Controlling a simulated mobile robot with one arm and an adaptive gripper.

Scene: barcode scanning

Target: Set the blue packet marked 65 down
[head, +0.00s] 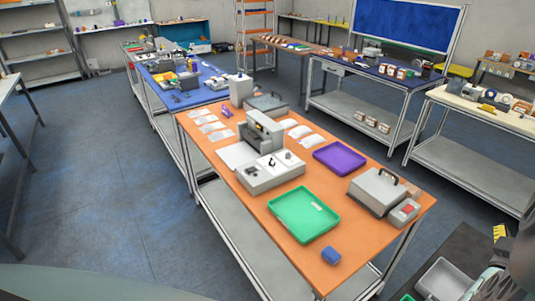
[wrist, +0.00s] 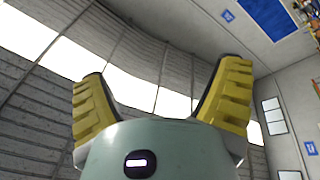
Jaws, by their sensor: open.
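A small blue packet (head: 331,256) lies on the orange tabletop (head: 285,245) near its front corner, in front of the green tray (head: 303,214). Its number is too small to read. My gripper (wrist: 165,75) is open in the wrist view, its two yellow fingers wide apart with nothing between them. They point up at the ceiling and walls. In the head view one yellow finger of my gripper (head: 499,233) shows at the lower right edge, well away from the packet. The packet is not in the wrist view.
A purple tray (head: 340,157), a grey box with a handle (head: 377,191) and a grey machine (head: 265,133) stand on the orange table. A grey bin (head: 444,279) is at the lower right. Blue-topped tables stand behind. Floor at the left is clear.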

